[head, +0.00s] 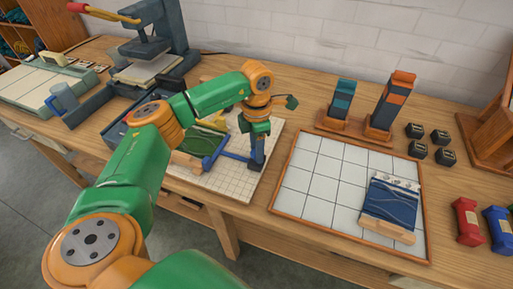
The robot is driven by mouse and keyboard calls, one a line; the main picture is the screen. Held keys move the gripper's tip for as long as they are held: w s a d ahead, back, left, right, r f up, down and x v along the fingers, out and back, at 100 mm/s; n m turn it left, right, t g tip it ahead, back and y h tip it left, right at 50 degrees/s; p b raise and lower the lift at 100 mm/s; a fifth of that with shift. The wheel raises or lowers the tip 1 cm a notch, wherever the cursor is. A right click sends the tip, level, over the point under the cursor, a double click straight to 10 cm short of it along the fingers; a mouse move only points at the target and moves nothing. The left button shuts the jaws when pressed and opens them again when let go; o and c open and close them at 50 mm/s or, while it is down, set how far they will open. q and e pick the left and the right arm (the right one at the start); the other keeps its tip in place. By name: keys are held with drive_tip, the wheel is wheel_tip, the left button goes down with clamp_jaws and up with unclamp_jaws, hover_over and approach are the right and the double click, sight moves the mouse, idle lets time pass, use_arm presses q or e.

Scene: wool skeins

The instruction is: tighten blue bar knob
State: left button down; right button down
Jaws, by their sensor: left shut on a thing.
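A blue bar (216,153) lies beside a green skein (203,141) on a pale gridded board (238,184) in the middle of the table. My left gripper (257,164) points down at the bar's right end, low over the board. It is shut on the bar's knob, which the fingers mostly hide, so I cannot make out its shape. A light wooden bar (186,162) lies at the skein's near left side. My right gripper is out of view.
A tiled tray (315,178) holds a dark blue skein (391,200) to the right. Behind it stand a teal sample (341,100) and an orange one (391,101). Several black blocks (440,137) sit behind the tray's right corner. A press (160,45) stands at back left.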

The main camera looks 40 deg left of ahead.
use_arm(q)
drive_tip(key=shift+m, duration=1.5)
drive_tip(key=shift+c, duration=2.1)
unclamp_jaws()
wheel_tip(320, 180, up, 7)
drive_tip(key=shift+r+b, duration=0.1)
drive_tip(key=shift+b, duration=0.45)
